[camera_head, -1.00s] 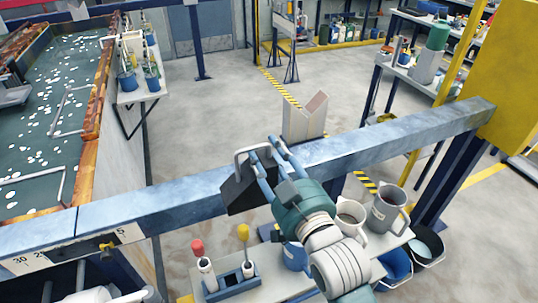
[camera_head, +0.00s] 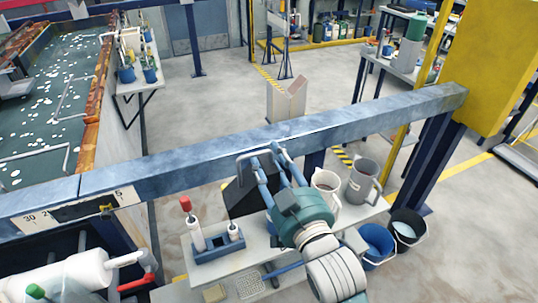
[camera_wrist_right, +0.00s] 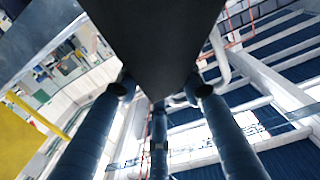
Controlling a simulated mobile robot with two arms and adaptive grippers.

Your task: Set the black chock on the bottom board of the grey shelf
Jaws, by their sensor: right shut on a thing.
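My right gripper (camera_head: 264,166) is shut on the black chock (camera_head: 241,197), a dark wedge-like block with a grey handle on top. The chock hangs in the air in front of the long blue beam, partly covered by the fingers. In the right wrist view the chock (camera_wrist_right: 155,45) fills the top middle, between the blue fingers. A grey shelf (camera_head: 352,217) stands below and behind the gripper. Part of a lower board (camera_head: 172,293) shows at the bottom edge, and my arm and the upper board hide much of it. My left gripper is not in view.
The blue beam (camera_head: 220,147) crosses the view behind the chock. The shelf's upper board carries a blue rack (camera_head: 218,246) and two pitchers (camera_head: 362,181). Buckets (camera_head: 407,231) stand at its right. White pipework with coloured handles (camera_head: 70,277) is at lower left.

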